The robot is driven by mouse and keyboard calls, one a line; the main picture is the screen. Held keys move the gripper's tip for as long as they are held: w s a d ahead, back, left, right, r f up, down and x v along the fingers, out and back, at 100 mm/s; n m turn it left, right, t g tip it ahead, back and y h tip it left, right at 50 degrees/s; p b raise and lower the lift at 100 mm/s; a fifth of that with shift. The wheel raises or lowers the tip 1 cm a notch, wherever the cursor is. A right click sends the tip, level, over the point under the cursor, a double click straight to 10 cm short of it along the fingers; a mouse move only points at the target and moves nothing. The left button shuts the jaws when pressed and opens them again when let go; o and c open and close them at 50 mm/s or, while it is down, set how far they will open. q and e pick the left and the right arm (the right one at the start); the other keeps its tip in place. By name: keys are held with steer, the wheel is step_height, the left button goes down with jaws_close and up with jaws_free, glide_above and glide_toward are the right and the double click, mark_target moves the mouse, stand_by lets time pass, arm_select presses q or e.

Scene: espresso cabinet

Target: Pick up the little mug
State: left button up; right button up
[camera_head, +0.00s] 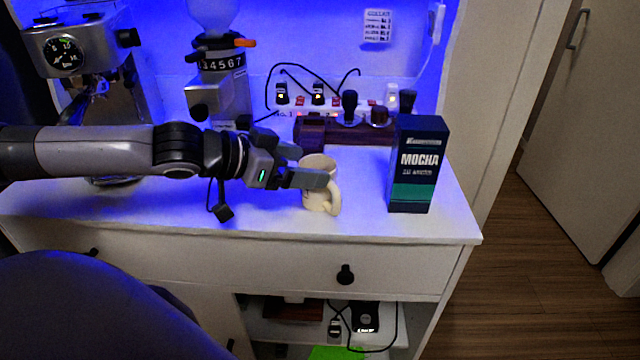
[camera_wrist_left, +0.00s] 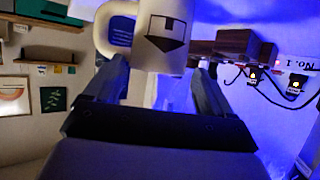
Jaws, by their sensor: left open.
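The little mug (camera_head: 318,197) is cream-white and stands upright on the white cabinet top, with its handle toward the front right in the head view. My left gripper (camera_head: 308,168) reaches in from the left and is open, its fingers at the mug's upper part. The near finger hides some of the mug's side. In the left wrist view the mug (camera_wrist_left: 164,35) shows a dark printed mark and sits between and beyond the two finger tips. I cannot tell if the fingers touch it. My right gripper is not in view.
A dark Mocha box (camera_head: 416,165) stands right of the mug. Behind are a wooden tamping stand (camera_head: 312,133) and a power strip with cables. A grinder (camera_head: 222,80) and an espresso machine (camera_head: 85,60) stand at the back left. The cabinet top's front edge is close.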

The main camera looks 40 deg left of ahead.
mark_target(332, 167)
arm_select(q)
steer(key=shift+w+d+f+p, duration=0.15)
steer(key=shift+w+d+p, duration=0.3)
steer(key=shift+w, duration=0.2)
steer(key=shift+x, duration=0.95)
steer(key=shift+f, duration=0.15)
steer(key=c, duration=0.9)
